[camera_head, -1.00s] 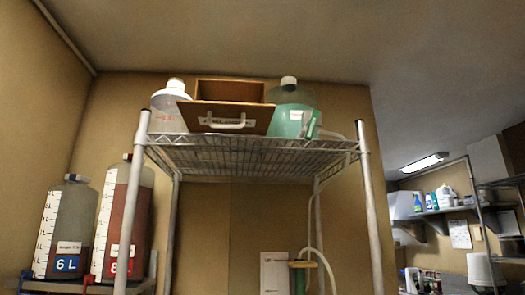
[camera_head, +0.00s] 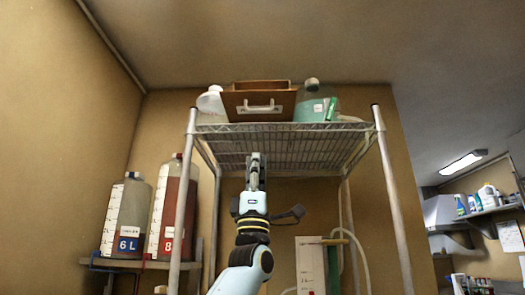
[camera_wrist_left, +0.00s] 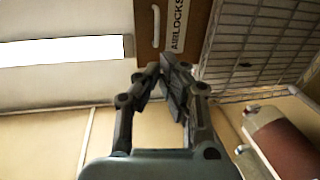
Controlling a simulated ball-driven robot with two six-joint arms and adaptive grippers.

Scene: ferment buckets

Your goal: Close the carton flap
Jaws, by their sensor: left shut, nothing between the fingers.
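The brown carton (camera_head: 262,84) stands on the top of the wire rack. Its front flap (camera_head: 238,105) carries a white handle and faces me. A dark gap shows between the flap's upper edge and the carton behind it, so the flap looks tilted outward. In the left wrist view the flap (camera_wrist_left: 143,50) shows beyond the fingers, with its handle and a label reading AIRLOCKS. My left gripper (camera_head: 255,158) points up, shut and empty, below the flap and near the rack's front edge. It looks apart from the flap. My right gripper is out of view.
The wire shelf (camera_head: 290,145) and its posts (camera_head: 395,200) surround the reach. A clear bottle (camera_head: 211,101) and a green-liquid bottle (camera_head: 314,106) flank the carton closely. Large jugs (camera_head: 130,212) stand lower left. Space in front of the rack looks free.

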